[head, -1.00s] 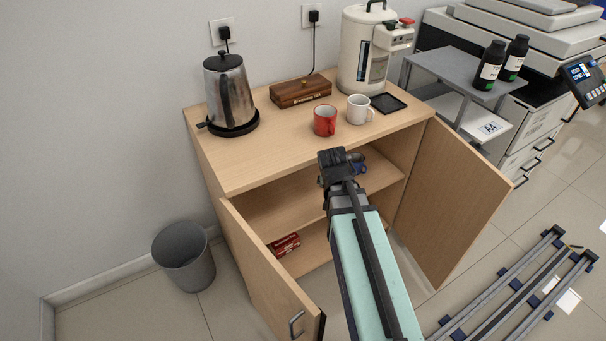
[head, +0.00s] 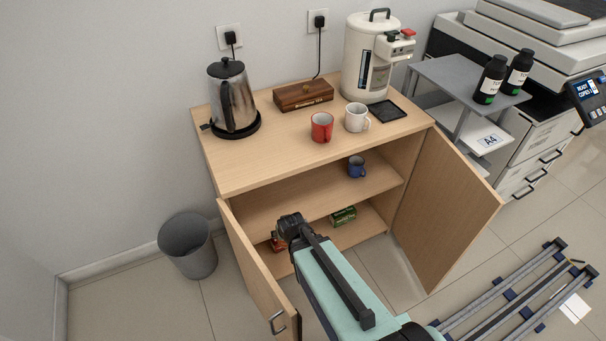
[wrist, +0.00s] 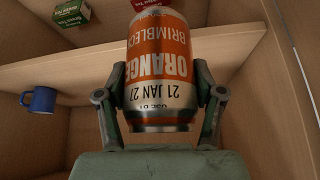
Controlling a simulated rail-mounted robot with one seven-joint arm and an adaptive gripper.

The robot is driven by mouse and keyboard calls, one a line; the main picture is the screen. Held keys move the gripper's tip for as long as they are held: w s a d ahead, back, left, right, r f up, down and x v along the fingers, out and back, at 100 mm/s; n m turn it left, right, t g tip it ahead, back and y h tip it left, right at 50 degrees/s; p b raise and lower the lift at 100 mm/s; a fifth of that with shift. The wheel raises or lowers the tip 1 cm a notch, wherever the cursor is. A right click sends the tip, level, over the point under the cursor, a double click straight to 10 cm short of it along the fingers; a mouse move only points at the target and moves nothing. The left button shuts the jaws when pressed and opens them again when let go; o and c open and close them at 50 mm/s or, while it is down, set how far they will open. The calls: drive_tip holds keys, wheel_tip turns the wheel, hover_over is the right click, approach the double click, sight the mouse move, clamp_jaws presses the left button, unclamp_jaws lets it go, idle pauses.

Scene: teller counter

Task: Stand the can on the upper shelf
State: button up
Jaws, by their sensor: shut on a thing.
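An orange and white can (wrist: 160,70) with a silver rim fills the middle of the wrist view. My gripper (wrist: 160,105) is shut on it, one finger on each side. Its lettering and the cabinet both look inverted there, so the can appears upright. In the head view my gripper (head: 290,228) is at the left part of the cabinet opening, and the can is hidden. The upper shelf (head: 285,200) is a wooden board inside the open cabinet. It also shows in the wrist view (wrist: 75,72).
A blue mug (head: 356,167) stands at the upper shelf's right; the left and middle look clear. Below are a green box (head: 343,215) and a partly hidden red box (head: 277,243). Open doors flank the cabinet, left (head: 255,270) and right (head: 445,210).

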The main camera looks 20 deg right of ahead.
drive_tip(key=shift+s+a+f, duration=0.15)
drive_tip(key=shift+a+f, duration=0.15)
drive_tip(key=shift+f, duration=0.05)
drive_tip(key=w+b, duration=0.1)
drive_tip(key=b, duration=0.3)
drive_tip(key=shift+w+f, duration=0.1)
drive_tip(key=shift+f, duration=0.25)
drive_tip(key=w+b, duration=0.1)
drive_tip(key=b, duration=0.5)
drive_tip(key=shift+w+b, duration=0.3)
drive_tip(key=shift+b, duration=0.05)
drive_tip(key=w+b, duration=0.1)
drive_tip(key=w, duration=0.3)
drive_tip(key=w+b, duration=0.2)
drive_tip(key=w, duration=0.2)
drive_tip(key=w+b, duration=0.1)
drive_tip(key=w, duration=0.2)
drive_tip(key=shift+w+d+r+b, duration=0.25)
drive_tip(key=shift+w+r+b, duration=0.1)
drive_tip(key=shift+w+r, duration=0.05)
drive_tip(key=w, duration=0.4)
drive_tip(key=shift+f, duration=0.1)
drive_tip(key=shift+s+f+b, duration=0.3)
drive_tip(key=shift+s+f, duration=0.05)
drive_tip(key=shift+f, duration=0.25)
drive_tip(key=shift+f, duration=0.2)
